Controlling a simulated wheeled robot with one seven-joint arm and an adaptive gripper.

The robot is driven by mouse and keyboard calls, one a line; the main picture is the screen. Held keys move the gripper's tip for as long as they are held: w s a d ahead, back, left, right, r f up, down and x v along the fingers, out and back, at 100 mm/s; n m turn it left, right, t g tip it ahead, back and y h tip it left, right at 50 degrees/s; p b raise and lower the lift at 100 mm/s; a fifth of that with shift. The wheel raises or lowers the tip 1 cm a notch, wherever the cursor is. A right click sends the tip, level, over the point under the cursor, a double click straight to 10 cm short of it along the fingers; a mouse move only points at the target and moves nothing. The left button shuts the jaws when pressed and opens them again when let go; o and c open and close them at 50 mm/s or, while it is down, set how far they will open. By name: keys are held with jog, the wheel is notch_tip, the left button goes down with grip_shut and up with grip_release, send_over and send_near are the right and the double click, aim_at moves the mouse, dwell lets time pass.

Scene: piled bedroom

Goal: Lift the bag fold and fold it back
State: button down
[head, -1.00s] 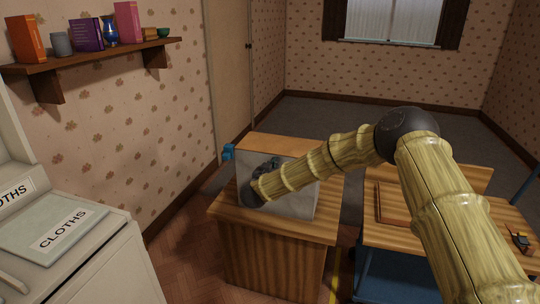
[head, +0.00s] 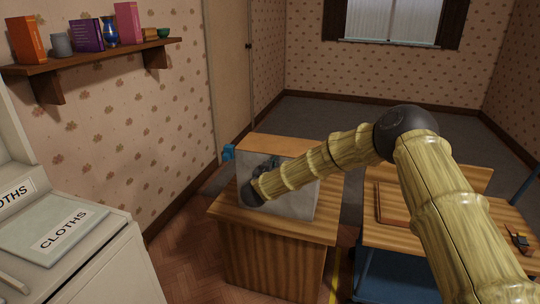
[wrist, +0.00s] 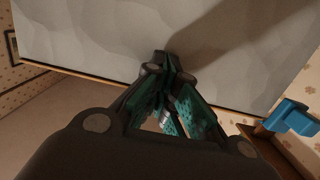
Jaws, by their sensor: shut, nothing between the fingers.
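In the head view my gripper (head: 270,162) is small and partly hidden by my wrist, in front of the grey sheet.
The wooden cabinet (head: 275,262) stands below the bag. A blue piece (head: 229,152) shows at its left edge and in the wrist view (wrist: 292,117). A second wooden table (head: 390,236) is at right. A counter with a CLOTHS sign (head: 68,228) is at left.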

jog(key=shift+w+r+p, duration=0.1)
jog(key=shift+r+p, duration=1.2)
jog(key=shift+r, duration=0.65)
dwell(1.0)
jog(key=p+v, duration=0.2)
jog(key=v, duration=0.4)
jog(key=shift+f, duration=0.35)
dwell(0.6)
jog(key=shift+f, duration=0.1)
jog(key=s+d+f+n+g+y+p, duration=0.1)
jog(key=s+d+f+n+g+y, duration=0.2)
jog(key=s+f, duration=1.1)
jog(key=s+d+f+n+g+y+p, duration=0.1)
jog(key=s+d+f+g+y, duration=0.3)
jog(key=s+f, duration=1)
jog(key=s+d+f+g, duration=0.1)
jog(key=s+d+g, duration=0.2)
jog(key=s, duration=0.9)
jog(key=s+d+g+h+p, duration=0.1)
jog(key=s+d+g, duration=0.2)
jog(key=s+d, duration=0.4)
jog(key=s+d+f+g+p, duration=0.1)
jog(key=s+d+g, duration=0.2)
jog(key=s, duration=1.5)
jog(key=shift+d+f+m+h, duration=0.3)
jog(key=shift+d+f+m, duration=0.1)
jog(key=shift+d, duration=0.5)
